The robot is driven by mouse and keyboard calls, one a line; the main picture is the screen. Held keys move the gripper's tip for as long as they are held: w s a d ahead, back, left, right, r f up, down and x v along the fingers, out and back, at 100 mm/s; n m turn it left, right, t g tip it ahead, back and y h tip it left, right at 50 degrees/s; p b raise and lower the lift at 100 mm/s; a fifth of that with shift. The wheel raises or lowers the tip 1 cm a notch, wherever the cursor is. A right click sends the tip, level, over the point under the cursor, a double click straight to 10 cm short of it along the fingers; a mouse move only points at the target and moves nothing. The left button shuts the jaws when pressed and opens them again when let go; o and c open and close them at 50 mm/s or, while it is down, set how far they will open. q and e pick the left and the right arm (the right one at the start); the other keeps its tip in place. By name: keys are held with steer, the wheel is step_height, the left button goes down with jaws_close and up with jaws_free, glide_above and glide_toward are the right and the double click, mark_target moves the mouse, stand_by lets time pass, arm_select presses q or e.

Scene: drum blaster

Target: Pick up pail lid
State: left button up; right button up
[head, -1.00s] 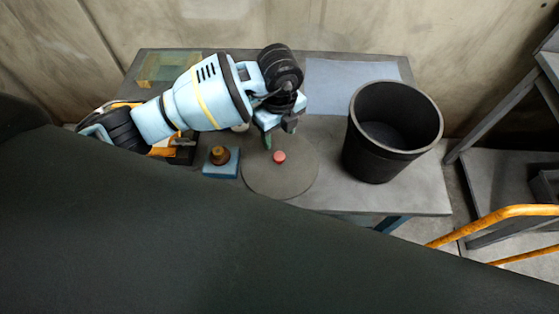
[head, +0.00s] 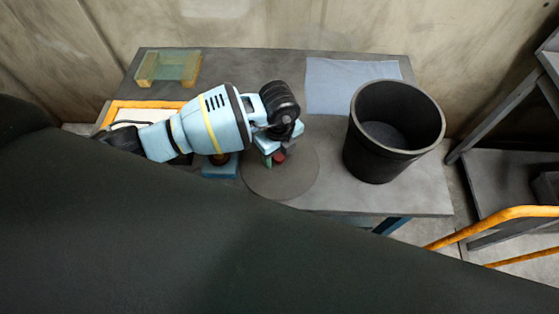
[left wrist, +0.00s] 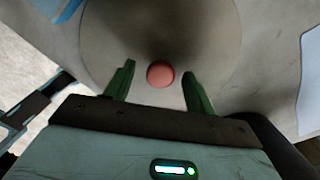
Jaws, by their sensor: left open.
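The pail lid (head: 300,178) is a flat grey disc with a red knob (head: 279,159) at its middle, lying on the table. My left gripper (head: 273,158) is over the lid at the knob and partly hides it. In the left wrist view the lid (left wrist: 215,30) fills the top middle. There the red knob (left wrist: 160,74) shows between the two green fingers of my left gripper (left wrist: 158,78), with a gap on each side. The left gripper is open. The black pail (head: 370,150) stands upright and open to the right of the lid. My right gripper is not in view.
The grey table (head: 425,195) has a light blue sheet (head: 335,85) at the back. A blue block (head: 221,168) sits left of the lid. A glass-topped piece with yellow supports (head: 168,67) and an orange-edged frame (head: 150,104) are at left. An orange rail (head: 500,213) is at right.

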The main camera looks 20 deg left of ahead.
mark_target(278, 158)
arm_select(q)
steer(key=c, duration=1.1)
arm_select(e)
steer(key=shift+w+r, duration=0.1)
arm_select(q)
steer(key=shift+r, duration=0.1)
steer(key=shift+w+r, duration=0.1)
steer(key=shift+r, duration=0.4)
steer(key=r, duration=0.2)
steer(key=shift+s+r, duration=0.3)
steer(key=shift+s, duration=0.1)
steer(key=s, duration=0.5)
steer(key=s+r+p, duration=0.1)
steer(key=s, duration=0.4)
steer(key=s+a, duration=0.1)
steer(key=s, duration=0.4)
steer(key=shift+s+r, duration=0.15)
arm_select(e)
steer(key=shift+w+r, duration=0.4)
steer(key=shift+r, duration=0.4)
arm_select(q)
steer(key=shift+a, duration=0.1)
